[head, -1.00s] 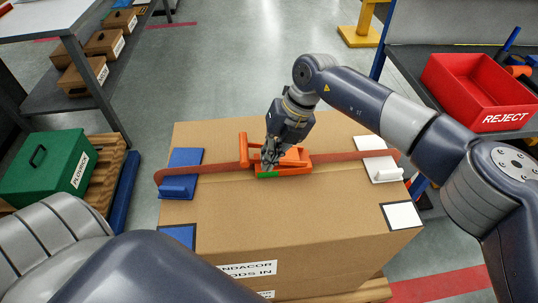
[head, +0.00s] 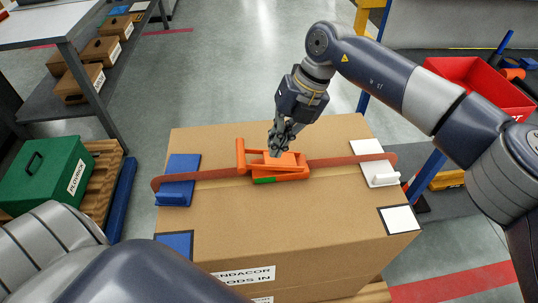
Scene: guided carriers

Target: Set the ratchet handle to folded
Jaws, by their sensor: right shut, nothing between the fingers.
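The orange ratchet (head: 290,174) lies on top of a large cardboard box, set in a red-brown strap (head: 215,174) that runs across the box. An orange bar (head: 241,152) sticks up at the ratchet's left end, and a green patch (head: 265,181) shows on its near side. The rest of the handle lies low over the body; I cannot tell its exact angle. My right gripper (head: 273,153) is shut and empty, its fingertips at or just above the ratchet's far side; I cannot tell whether they touch. My left gripper is out of view.
The cardboard box (head: 300,225) has blue pads (head: 179,180) on the left and white pads (head: 380,172) on the right. A green case (head: 45,170) stands at the left. A red bin (head: 470,85) is at the right, behind my right arm.

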